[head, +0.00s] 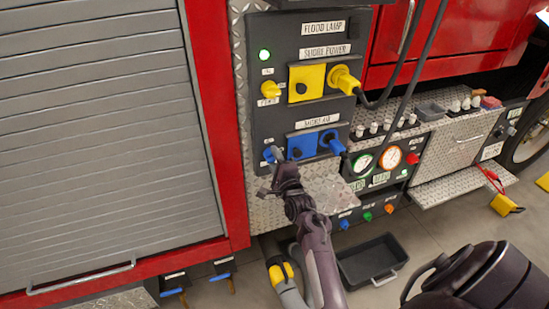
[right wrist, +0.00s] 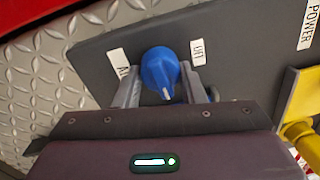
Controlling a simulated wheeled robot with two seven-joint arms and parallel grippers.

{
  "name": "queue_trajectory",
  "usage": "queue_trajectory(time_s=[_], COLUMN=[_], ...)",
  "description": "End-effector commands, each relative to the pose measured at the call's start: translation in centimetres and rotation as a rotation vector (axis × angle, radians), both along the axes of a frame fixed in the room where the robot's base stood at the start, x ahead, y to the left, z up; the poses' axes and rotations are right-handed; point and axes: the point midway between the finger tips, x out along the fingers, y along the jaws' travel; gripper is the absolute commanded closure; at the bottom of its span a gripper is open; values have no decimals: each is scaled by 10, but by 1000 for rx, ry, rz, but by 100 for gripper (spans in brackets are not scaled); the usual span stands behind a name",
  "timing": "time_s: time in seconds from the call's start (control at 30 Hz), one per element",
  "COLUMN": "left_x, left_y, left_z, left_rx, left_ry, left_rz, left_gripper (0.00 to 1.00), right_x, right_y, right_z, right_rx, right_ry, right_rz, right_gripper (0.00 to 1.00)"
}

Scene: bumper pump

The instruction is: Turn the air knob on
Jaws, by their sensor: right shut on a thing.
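The blue air knob (head: 271,154) is on the dark panel at the left of the shore air row. My right gripper (head: 277,165) is at it. In the right wrist view the blue knob (right wrist: 159,70) sits between the two fingers of my right gripper (right wrist: 164,88), which is shut on it. The knob's white mark points toward the gripper in that view. Small white labels stand on either side of the knob, one partly hidden by a finger. My left gripper is not in view.
A blue plate with a plugged blue connector (head: 332,141) is right of the knob. Above are a yellow knob (head: 271,90), a yellow plug (head: 344,79) with a hanging cable, and a lit green lamp (head: 264,55). A dark bin (head: 370,262) stands on the floor.

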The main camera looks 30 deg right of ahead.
Motion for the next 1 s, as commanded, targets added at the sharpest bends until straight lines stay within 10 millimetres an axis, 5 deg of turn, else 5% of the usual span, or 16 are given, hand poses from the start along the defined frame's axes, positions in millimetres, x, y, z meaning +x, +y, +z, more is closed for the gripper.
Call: queue_trajectory(time_s=[0.77, 0.8, 0.93, 1.0], left_x=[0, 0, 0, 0], left_y=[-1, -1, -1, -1], left_z=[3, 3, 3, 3], left_rx=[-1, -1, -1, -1], left_ry=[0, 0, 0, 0], left_rz=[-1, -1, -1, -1], left_gripper=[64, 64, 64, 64], right_x=[0, 0, 0, 0], right_y=[0, 0, 0, 0], right_z=[0, 0, 0, 0], right_rx=[92, 92, 92, 92], right_ry=[-23, -23, -22, -22], right_rz=[-1, -1, -1, -1], right_gripper=[86, 58, 42, 42])
